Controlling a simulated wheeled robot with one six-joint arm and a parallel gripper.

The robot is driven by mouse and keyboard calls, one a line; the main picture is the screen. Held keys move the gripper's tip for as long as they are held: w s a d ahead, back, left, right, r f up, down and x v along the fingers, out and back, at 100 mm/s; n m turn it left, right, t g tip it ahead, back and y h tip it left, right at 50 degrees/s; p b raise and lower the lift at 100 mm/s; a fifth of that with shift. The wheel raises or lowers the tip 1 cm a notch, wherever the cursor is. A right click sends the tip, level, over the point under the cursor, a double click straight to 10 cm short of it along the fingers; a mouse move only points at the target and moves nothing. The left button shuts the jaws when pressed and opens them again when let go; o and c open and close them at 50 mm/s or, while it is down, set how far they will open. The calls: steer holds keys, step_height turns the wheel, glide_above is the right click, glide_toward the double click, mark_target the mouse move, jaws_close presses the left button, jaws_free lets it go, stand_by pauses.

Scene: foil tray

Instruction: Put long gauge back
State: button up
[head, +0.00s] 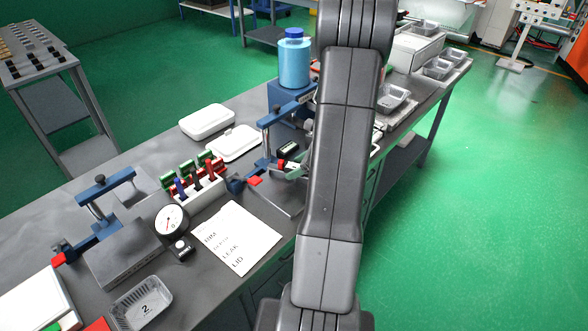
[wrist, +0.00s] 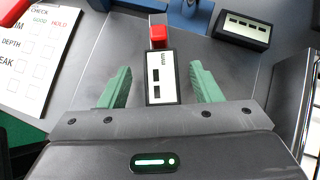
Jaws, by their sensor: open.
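My gripper (wrist: 161,70) is open in the wrist view, its two green fingers apart. Between them lies a dark-edged block with a pale face and two black marks (wrist: 162,78), with a red block (wrist: 158,36) at its far end. The fingers appear to stand clear of its sides. I cannot tell for sure whether this is the long gauge. In the head view my arm hides most of the gripper. A white rack (head: 203,190) there holds several green, red and blue-handled pieces.
A dark block with a pale marked label (wrist: 246,27) lies at upper right in the wrist view. A check card (wrist: 38,55) is at left; it also shows in the head view (head: 237,238). A dial gauge (head: 171,221) and blue fixture (head: 98,232) stand left on the bench.

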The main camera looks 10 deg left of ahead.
mark_target(295, 166)
steer(key=x, duration=0.3)
steer(key=shift+w+a, duration=0.1)
steer(key=shift+a, duration=0.05)
steer(key=c, duration=1.2)
